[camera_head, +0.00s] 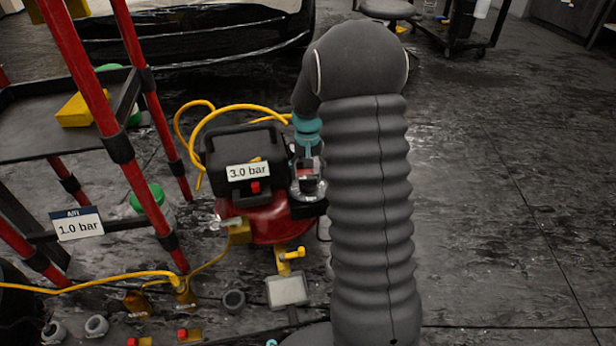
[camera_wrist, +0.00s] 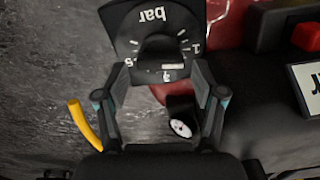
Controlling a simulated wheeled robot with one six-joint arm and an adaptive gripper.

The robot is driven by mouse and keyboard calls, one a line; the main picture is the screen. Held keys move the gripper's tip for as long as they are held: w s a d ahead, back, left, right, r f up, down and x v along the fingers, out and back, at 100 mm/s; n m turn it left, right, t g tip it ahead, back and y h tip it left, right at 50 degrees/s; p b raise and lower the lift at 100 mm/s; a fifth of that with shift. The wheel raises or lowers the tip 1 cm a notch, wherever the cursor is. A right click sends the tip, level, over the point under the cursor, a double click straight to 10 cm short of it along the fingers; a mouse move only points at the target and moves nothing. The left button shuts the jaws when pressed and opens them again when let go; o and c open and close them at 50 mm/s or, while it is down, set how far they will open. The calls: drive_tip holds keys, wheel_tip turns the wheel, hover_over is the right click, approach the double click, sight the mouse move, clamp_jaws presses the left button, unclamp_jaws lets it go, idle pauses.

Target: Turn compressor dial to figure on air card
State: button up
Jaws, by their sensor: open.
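The air card (camera_head: 78,224) at the left in the head view reads "AIR 1.0 bar". The compressor (camera_head: 270,222) has a red tank and a black panel with a label (camera_head: 248,170) reading "3.0 bar". My gripper (camera_head: 308,168) points down at the compressor's right side. In the wrist view my gripper (camera_wrist: 160,78) is open, its fingers apart on either side of the lower part of the dial plate (camera_wrist: 155,22). The plate shows "bar" upside down and a partly covered scale. I cannot tell the dial's setting, or whether the fingers touch it.
A red-legged cart (camera_head: 115,140) stands left of the compressor. A yellow hose (camera_head: 205,112) loops behind it, and several small parts lie in front.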

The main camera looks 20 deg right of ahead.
sight(308, 179)
wheel_tip(308, 179, up, 10)
drive_tip(key=shift+f, duration=0.25)
idle(0.5)
drive_tip(key=s+a+r+n+t+p, duration=0.1)
drive_tip(key=s+a+r, duration=0.3)
drive_tip(key=s, duration=0.6)
drive_tip(key=s+a+r+n+t+p, duration=0.1)
drive_tip(key=s+a+r+t+p, duration=0.1)
drive_tip(key=s+a+r, duration=0.3)
drive_tip(key=s+a+r+n+t+p, duration=0.2)
drive_tip(key=s+a+r+p, duration=0.2)
drive_tip(key=s+r, duration=0.4)
drive_tip(key=s, duration=0.6)
drive_tip(key=shift+s+a+r+t, duration=0.15)
drive_tip(key=shift+s+r+t, duration=0.15)
drive_tip(key=shift+s+r, duration=0.1)
